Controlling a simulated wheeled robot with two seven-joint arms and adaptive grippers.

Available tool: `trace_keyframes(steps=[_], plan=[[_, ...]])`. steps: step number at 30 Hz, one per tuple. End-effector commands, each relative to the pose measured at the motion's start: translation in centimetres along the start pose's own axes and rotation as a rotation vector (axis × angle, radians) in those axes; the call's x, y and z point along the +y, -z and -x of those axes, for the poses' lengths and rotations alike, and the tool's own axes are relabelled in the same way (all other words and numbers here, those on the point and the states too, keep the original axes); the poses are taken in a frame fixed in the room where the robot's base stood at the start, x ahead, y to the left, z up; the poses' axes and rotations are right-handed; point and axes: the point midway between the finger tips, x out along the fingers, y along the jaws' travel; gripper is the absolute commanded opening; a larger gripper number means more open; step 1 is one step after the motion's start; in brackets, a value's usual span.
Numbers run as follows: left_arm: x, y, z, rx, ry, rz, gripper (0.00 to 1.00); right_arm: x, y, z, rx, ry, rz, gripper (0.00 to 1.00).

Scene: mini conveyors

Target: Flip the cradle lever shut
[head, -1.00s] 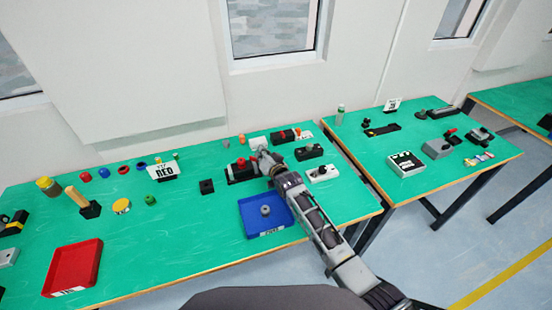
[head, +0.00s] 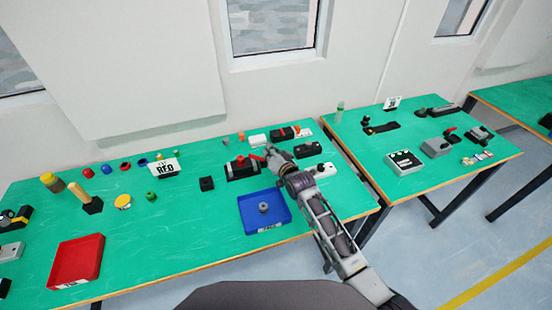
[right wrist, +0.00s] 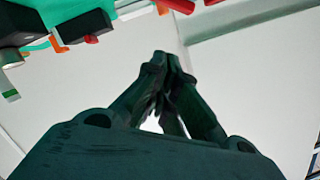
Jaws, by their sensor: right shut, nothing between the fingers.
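The black cradle (head: 243,174) sits on the green table behind the blue tray, with a dark part and a red piece in it. A red lever (head: 257,157) sticks out at its right end, toward my right gripper. My right gripper (head: 271,151) is just right of the lever, above the table; I cannot tell whether they touch. In the right wrist view the fingertips (right wrist: 161,58) are together and empty. A red bar at the top edge of that view may be the lever. My left gripper is not in view.
A blue tray (head: 247,219) holding a grey round part stands in front of the cradle. A red tray (head: 77,262) is at the left. The table between the trays is clear.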

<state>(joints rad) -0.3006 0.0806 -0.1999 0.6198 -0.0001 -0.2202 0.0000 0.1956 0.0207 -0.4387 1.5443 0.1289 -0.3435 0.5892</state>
Motion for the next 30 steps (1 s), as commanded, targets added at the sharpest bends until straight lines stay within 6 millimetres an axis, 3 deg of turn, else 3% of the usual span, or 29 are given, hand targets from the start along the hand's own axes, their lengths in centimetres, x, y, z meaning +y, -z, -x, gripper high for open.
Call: trace_keyframes(steps=[16, 30], plan=[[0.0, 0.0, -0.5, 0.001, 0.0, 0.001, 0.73, 0.1, 0.0, 4.5, 0.0, 0.0, -0.001, 0.0], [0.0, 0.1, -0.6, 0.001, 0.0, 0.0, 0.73, 0.1, 0.0, 5.3, 0.0, 0.0, 0.0, 0.0]])
